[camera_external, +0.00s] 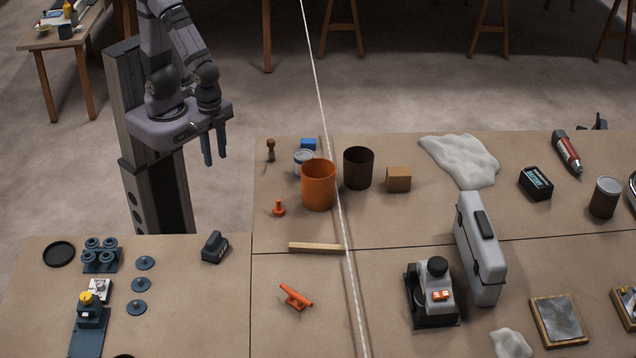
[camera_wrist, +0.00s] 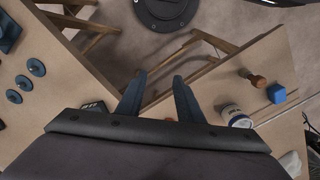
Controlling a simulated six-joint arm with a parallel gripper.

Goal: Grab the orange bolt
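The orange bolt (camera_external: 279,207) is small and stands upright with its wide end down on the brown table, left of the orange bucket (camera_external: 318,185), in the external view.
Near the bolt are a paint can (camera_external: 304,161), a brown peg (camera_external: 270,150), a wooden strip (camera_external: 317,248) and an orange cleat (camera_external: 296,297). A white rope (camera_external: 334,190) crosses right of the bucket. The table between the bolt and its left edge is clear.

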